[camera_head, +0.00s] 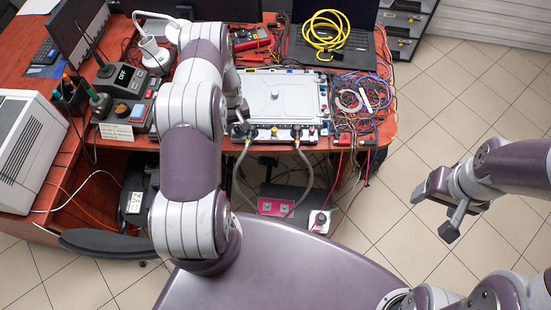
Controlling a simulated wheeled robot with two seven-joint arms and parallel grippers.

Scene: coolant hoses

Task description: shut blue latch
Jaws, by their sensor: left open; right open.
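A silver-grey flat unit (282,97) lies on the desk, with two grey hoses, a left hose (243,158) and a right hose (307,168), hanging from its front edge. Small coloured parts line that edge; a small bluish spot (312,130) near the right hose fitting may be the blue latch, but its position, open or shut, is too small to tell. My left gripper (240,113) is at the unit's left front corner, close to the left hose fitting, partly hidden by my arm; it is open. My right gripper (436,212) is open and empty over the floor at right, far from the unit.
Loose coloured wires (358,100) crowd the desk right of the unit. A laptop (333,45) with a coiled yellow cable (326,30) stands behind. A soldering station (124,80) and a printer-like box (27,148) are at left. The tiled floor at right is free.

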